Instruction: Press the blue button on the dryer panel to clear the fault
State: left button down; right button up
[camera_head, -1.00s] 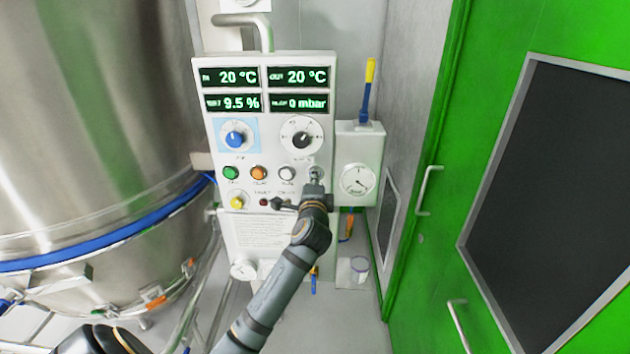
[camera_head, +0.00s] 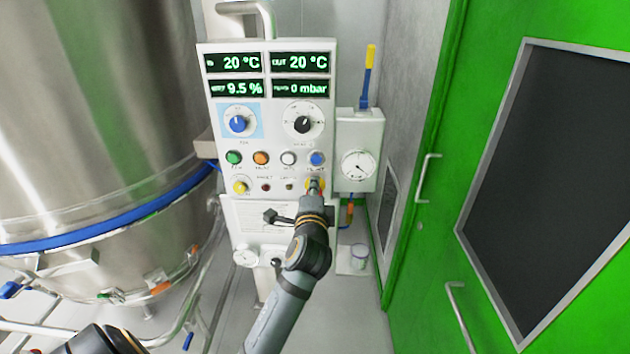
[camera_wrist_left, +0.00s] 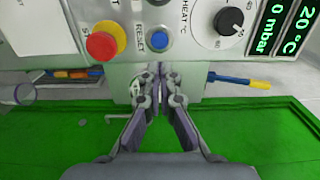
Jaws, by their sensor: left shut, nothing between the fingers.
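The dryer panel (camera_head: 265,190) is a white upright board with lit displays, dials and buttons. The blue button (camera_head: 316,158) is at the right end of its button row. In the left wrist view the blue button (camera_wrist_left: 159,39) sits beside the word RESET. My left gripper (camera_head: 315,185) is shut and empty, its tip just below the blue button in the head view and partly covering a yellow-ringed control. The fingertips (camera_wrist_left: 160,69) also show below the blue button in the wrist view. I cannot tell whether they touch the panel. My right gripper is not in view.
A red mushroom button (camera_wrist_left: 103,43) on a yellow base is left of the blue button. A gauge box (camera_head: 359,160) adjoins the panel's right side. A steel vessel (camera_head: 100,110) stands left; a green door (camera_head: 440,130) stands right.

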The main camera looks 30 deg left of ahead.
pick_arm(q)
jog(key=v, duration=0.3)
jog(key=shift+s+d+r, duration=0.15)
jog(key=shift+r, duration=0.15)
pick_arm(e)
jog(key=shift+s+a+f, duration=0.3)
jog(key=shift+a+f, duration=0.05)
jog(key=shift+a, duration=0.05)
pick_arm(q)
jog(key=shift+r, duration=0.1)
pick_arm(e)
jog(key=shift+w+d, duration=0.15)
